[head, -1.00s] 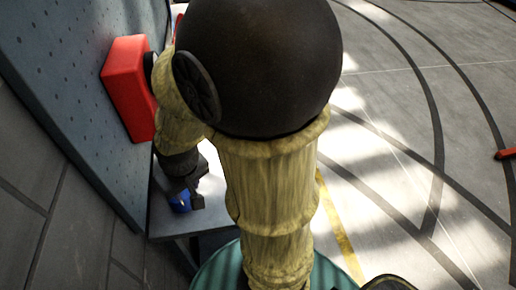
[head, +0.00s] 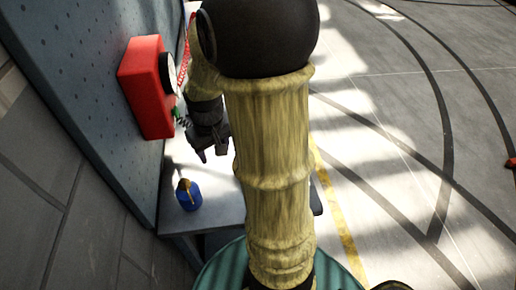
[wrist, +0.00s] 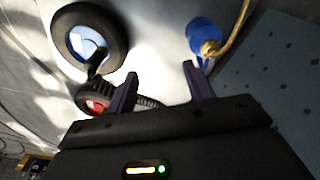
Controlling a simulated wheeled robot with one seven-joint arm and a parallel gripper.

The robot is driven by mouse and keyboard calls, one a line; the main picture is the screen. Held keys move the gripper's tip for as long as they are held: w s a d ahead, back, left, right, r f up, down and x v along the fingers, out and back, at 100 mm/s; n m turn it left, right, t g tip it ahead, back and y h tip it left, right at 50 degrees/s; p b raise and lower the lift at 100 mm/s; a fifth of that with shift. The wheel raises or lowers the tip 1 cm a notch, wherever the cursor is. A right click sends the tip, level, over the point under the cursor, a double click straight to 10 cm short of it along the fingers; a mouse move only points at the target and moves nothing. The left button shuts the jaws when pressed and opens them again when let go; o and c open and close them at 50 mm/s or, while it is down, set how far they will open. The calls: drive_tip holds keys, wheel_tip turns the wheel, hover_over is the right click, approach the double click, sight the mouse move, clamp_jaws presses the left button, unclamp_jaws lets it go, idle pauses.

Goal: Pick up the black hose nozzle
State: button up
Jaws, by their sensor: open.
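My gripper (head: 210,150) is above the bench beside the wall panel. In the wrist view my gripper (wrist: 160,74) is open, with dark purplish fingers apart and bare bench between their tips. A black ribbed piece (wrist: 148,102) shows low between the fingers, partly hidden by them. It may be the black hose nozzle, but I cannot tell for sure. A black ring with a short stem (wrist: 110,24) lies left of the fingers. A round black part with a red centre (wrist: 96,104) sits below it. My arm hides much of the bench in the head view.
A blue container with a yellowish top (head: 188,198) stands on the bench (head: 215,215); it also shows by the right fingertip in the wrist view (wrist: 202,34). A red box (head: 146,90) is on the perforated panel (head: 80,70), near a red coil (head: 183,65). Floor right is largely open.

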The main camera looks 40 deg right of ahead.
drive_tip(key=w+d+r+m+g+p, duration=0.1)
drive_tip(key=d+r+p, duration=0.1)
drive_tip(key=d, duration=1.4)
drive_tip(key=shift+d+r+y, duration=0.3)
drive_tip(key=shift+d+r, duration=0.05)
drive_tip(key=shift+r, duration=0.1)
wheel_tip(320, 180, down, 12)
drive_tip(key=shift+f+p, duration=0.15)
drive_tip(key=shift+p, duration=0.7)
drive_tip(key=shift+f, duration=0.1)
drive_tip(key=shift+w+f+p, duration=0.15)
drive_tip(key=shift+f+p, duration=0.3)
drive_tip(key=shift+f, duration=0.8)
drive_tip(key=shift+w+f+p, duration=0.15)
drive_tip(key=shift+f+p, duration=0.25)
drive_tip(key=shift+f, duration=0.85)
